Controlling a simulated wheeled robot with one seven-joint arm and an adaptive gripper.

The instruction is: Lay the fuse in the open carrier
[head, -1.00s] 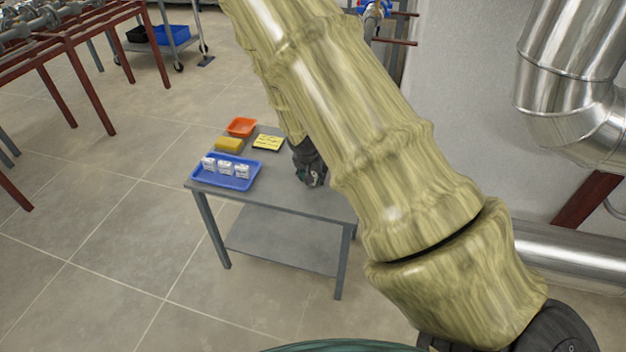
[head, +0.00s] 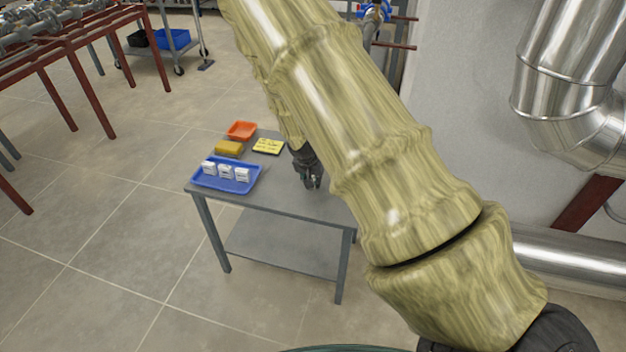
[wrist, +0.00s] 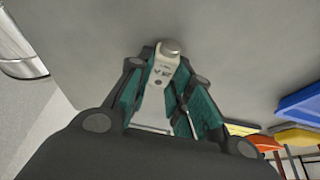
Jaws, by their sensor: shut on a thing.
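My gripper (wrist: 163,95) is shut on the fuse (wrist: 162,72), a white, printed piece with a grey metal cap, between its green finger pads in the wrist view. The fuse's lower part is partly hidden by the fingers. In the head view my gripper (head: 312,182) points down over the right part of the grey table, right of the blue tray; the fuse is too small to make out there. I cannot pick out the open carrier in either view. Whether the fuse touches anything besides the fingers cannot be told.
The blue tray (head: 210,185) holds three white blocks (head: 225,172) at the left of the table (head: 285,202). The table's front middle is bare. A wall and pipes stand at right.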

